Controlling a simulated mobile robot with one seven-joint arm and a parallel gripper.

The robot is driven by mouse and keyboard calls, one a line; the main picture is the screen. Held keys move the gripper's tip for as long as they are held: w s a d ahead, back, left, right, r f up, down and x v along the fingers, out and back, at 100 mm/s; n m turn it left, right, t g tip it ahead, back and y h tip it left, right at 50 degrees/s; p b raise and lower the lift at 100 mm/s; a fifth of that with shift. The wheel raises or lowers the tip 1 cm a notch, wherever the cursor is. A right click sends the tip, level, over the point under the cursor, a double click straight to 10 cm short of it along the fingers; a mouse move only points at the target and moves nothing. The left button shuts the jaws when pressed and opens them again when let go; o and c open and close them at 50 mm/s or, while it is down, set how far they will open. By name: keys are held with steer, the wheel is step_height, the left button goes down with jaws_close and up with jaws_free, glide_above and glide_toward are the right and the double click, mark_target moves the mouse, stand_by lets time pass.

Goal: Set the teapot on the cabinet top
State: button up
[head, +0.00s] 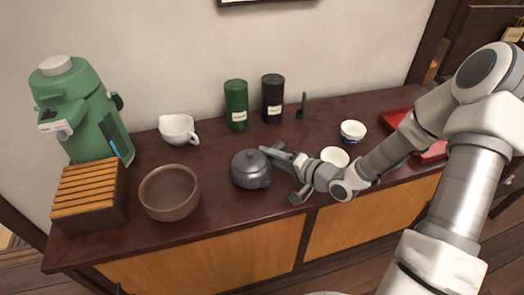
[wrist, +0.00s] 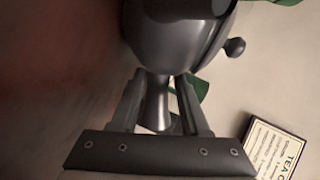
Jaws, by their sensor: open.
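The dark grey teapot (head: 250,172) is upright at the middle of the dark red-brown cabinet top (head: 225,205) and appears to rest on it. My gripper (head: 280,155) is at its right side. In the wrist view, the teapot (wrist: 172,45) fills the upper middle, with its round lid knob at the right. Its side handle (wrist: 157,103) reaches down between the two fingers of my open gripper (wrist: 160,95). Gaps show on both sides of the handle near the fingers. The teapot's underside is hidden.
A brown bowl (head: 169,193), slatted wooden box (head: 88,204) and green air pot (head: 82,115) stand left. A white spouted cup (head: 178,129), green canister (head: 236,107) and black canister (head: 272,98) stand behind. Small bowls (head: 335,157) (head: 353,131) and a red tray (head: 397,120) are right.

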steer(key=p+v, duration=0.1)
steer(key=v, duration=0.6)
steer(key=shift+r+p, duration=0.15)
steer(key=shift+p, duration=0.15)
steer(key=shift+s+d, duration=0.4)
steer(key=shift+s, duration=0.05)
